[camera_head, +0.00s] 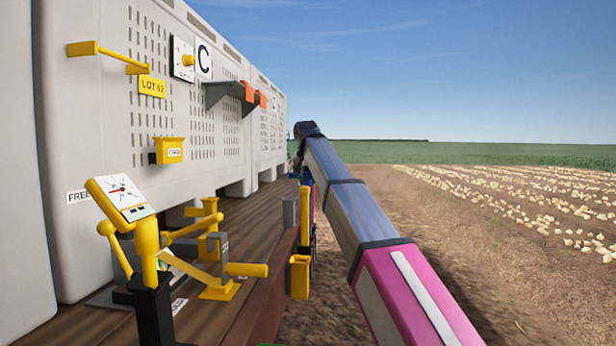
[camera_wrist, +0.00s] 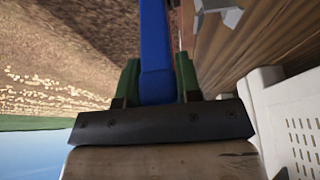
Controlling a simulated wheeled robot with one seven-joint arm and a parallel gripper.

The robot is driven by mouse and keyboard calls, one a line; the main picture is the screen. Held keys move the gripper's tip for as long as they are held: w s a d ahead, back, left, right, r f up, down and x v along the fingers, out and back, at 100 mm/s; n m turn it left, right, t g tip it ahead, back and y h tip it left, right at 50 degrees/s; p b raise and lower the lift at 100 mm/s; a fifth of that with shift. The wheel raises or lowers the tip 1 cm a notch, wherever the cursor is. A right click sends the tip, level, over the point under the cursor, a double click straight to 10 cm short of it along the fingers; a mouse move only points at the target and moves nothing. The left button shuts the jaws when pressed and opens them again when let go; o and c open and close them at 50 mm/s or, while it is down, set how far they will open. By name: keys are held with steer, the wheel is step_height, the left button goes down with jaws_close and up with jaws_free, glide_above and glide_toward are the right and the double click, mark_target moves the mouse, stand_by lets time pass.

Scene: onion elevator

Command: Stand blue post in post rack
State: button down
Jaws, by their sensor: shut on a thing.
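The blue post (camera_wrist: 155,48) stands out from between the green fingers of my gripper (camera_wrist: 159,80) in the wrist view. My gripper is shut on it, and its far end runs out of the top of that view. In the head view my arm reaches out beside the wooden deck and mostly hides the gripper and post. I cannot tell for certain which fixture is the post rack. A grey holder (camera_head: 290,212) and a yellow holder (camera_head: 299,276) hang on the deck's outer edge, left of my arm.
The wooden deck (camera_head: 262,222) carries large pale crates (camera_head: 110,190) on the left. A dial on a yellow stand (camera_head: 122,197) and yellow levers (camera_head: 222,288) are near its front. A grey bracket (camera_wrist: 228,12) shows by the deck in the wrist view. Open soil lies to the right.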

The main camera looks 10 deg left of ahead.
steer(key=shift+f, duration=1.6)
steer(key=c, duration=0.7)
jaws_free()
steer(key=shift+c, duration=0.2)
